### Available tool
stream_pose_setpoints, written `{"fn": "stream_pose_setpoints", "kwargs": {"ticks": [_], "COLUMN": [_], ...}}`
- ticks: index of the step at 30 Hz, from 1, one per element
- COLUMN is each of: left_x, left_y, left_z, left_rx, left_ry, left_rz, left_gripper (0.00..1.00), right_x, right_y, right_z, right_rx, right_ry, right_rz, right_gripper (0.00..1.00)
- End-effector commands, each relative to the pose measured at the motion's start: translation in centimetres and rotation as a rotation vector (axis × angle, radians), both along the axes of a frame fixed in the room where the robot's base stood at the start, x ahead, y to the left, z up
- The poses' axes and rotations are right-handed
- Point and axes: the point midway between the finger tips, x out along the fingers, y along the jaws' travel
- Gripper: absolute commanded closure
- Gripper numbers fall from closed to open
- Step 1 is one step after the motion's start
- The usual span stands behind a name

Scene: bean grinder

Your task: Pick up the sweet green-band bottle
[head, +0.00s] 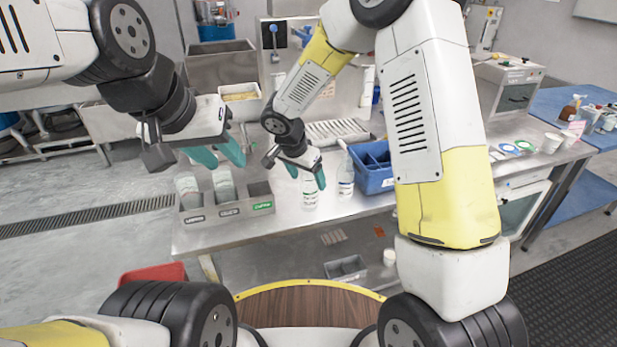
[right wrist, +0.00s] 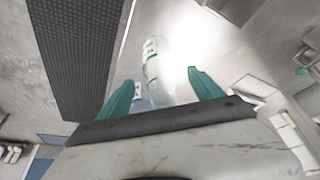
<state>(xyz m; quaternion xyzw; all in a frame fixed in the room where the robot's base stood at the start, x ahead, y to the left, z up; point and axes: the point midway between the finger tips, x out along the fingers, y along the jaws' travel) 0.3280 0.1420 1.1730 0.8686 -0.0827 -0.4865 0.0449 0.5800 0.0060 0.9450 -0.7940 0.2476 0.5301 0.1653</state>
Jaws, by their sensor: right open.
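The green-band bottle (head: 310,193) stands on the metal table in the head view, a clear bottle with a pale label. In the right wrist view the bottle (right wrist: 151,68) shows its green band, and lies in line with the gap between the fingers. My right gripper (head: 306,177) is open at its upper part; its teal fingers also show apart in the right wrist view (right wrist: 160,88). I cannot tell whether they touch it. My left gripper (head: 217,154) is open and empty, above the rack at left.
A second bottle (head: 346,178) stands just right, beside a blue bin (head: 372,180). A grey rack (head: 228,212) has bottles in two slots; its green-labelled right slot looks empty. A ribbed metal tray (head: 338,132) lies behind. The table's front edge is close.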

Motion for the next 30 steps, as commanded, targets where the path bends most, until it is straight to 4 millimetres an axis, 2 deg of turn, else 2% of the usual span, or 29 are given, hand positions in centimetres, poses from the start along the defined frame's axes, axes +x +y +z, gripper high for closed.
{"fn": "stream_pose_setpoints", "kwargs": {"ticks": [3,6,14,21,24,30], "left_x": [0.0,0.0,0.0,0.0,0.0,0.0], "left_y": [0.0,0.0,0.0,0.0,0.0,0.0], "left_z": [0.0,0.0,0.0,0.0,0.0,0.0], "left_rx": [0.000,0.000,0.000,0.000,0.000,0.000], "left_ry": [0.000,0.000,0.000,0.000,0.000,0.000], "left_rz": [0.000,0.000,0.000,0.000,0.000,0.000], "left_gripper": [0.64,0.64,0.64,0.64,0.64,0.64], "right_x": [0.7,0.9,1.0,1.0,1.0,1.0], "right_y": [-0.3,-0.5,-0.5,-0.5,-0.5,-0.5], "right_z": [-1.8,-2.5,-2.6,-2.6,-2.6,-2.6], "right_rx": [-0.001,0.000,0.001,0.001,0.001,0.001], "right_ry": [0.003,0.001,-0.001,-0.001,-0.001,-0.001], "right_rz": [-0.001,-0.001,-0.001,0.000,0.000,0.000], "right_gripper": [0.25,0.25,0.25,0.72,0.89,0.89]}}
